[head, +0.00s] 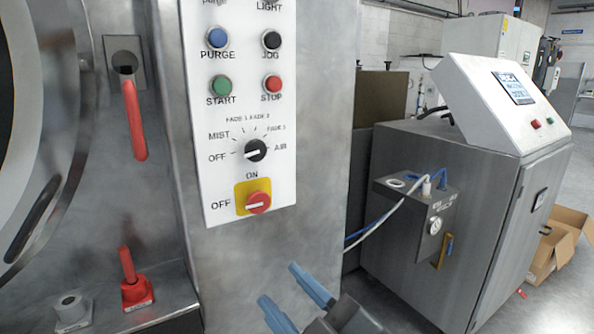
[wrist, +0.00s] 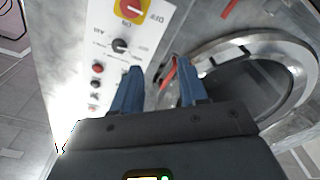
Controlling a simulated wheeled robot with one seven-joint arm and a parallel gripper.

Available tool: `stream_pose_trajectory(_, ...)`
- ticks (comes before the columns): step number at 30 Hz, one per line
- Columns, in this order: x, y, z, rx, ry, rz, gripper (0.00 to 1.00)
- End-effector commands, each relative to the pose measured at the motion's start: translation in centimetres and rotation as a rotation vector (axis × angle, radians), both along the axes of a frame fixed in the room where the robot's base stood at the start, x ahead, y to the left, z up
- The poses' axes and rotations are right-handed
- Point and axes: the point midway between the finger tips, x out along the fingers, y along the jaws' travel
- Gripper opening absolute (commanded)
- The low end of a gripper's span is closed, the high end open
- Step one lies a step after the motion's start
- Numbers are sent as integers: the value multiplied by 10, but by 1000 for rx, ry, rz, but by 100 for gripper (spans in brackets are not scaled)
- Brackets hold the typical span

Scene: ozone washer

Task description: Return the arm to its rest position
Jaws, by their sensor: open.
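My gripper (head: 295,299) shows at the bottom of the head view, in front of the washer's metal front and below the control panel (head: 241,110). Its two blue fingers are apart and nothing is between them. In the wrist view my gripper (wrist: 157,88) is also open and empty, with the panel (wrist: 100,45) at left and the round washer door (wrist: 258,75) at right. The red and yellow on/off switch (head: 257,202) is at the panel's lower end, above the fingers and apart from them. The selector knob (head: 256,150) sits above it.
A red handle (head: 134,119) and a red lever (head: 137,291) are on the washer at left. A grey cabinet (head: 440,210) with hoses and a sloped screen console (head: 505,95) stands at right. A cardboard box (head: 556,246) lies on the floor at far right.

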Motion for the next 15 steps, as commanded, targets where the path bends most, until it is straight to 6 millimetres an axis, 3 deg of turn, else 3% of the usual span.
stream_pose_trajectory(1,-10,-11,-18,46,50,-39,43)
stream_pose_trajectory(6,-43,-49,-63,186,175,-176,43)
stream_pose_trajectory(15,-125,-116,-126,366,335,-401,43)
